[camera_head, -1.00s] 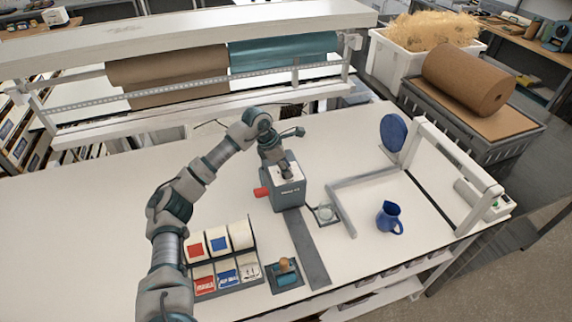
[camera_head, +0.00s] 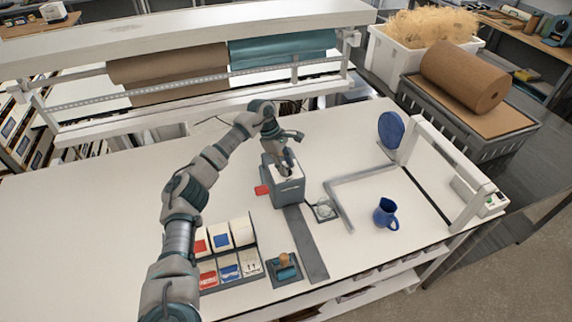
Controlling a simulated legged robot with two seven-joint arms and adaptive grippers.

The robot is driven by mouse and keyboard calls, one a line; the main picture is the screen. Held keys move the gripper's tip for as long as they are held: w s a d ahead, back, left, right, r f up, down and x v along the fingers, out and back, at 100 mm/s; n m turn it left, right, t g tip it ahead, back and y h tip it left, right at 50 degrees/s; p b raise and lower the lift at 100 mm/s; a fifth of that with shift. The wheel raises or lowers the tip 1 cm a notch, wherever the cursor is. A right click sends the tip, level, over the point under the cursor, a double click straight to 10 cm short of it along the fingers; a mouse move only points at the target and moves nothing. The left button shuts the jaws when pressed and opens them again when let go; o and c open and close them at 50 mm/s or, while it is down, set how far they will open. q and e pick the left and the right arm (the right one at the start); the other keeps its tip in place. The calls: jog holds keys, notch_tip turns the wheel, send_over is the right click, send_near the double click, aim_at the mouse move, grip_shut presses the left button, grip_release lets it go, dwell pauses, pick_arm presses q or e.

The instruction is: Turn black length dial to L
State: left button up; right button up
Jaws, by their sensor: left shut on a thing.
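A grey box-shaped machine (camera_head: 288,192) stands on the white table, with a pale top and a red part (camera_head: 262,190) on its left side. My left arm reaches over from the left, and my left gripper (camera_head: 286,166) points down onto the machine's top. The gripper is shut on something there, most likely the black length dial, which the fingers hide. I cannot read any dial marking. My right gripper is not in view.
A label rack (camera_head: 228,262) and a small stamp tray (camera_head: 284,268) stand near the front edge. The table's left side is clear.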

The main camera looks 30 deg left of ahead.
pick_arm(q)
jog(key=shift+w+r, duration=0.1)
jog(key=shift+r, duration=0.05)
jog(key=o, duration=1.1)
jog(key=shift+o, duration=0.2)
jog(key=shift+a, duration=0.15)
jog(key=shift+f, duration=0.2)
jog(key=v, duration=1.2)
jog(key=shift+w, duration=0.2)
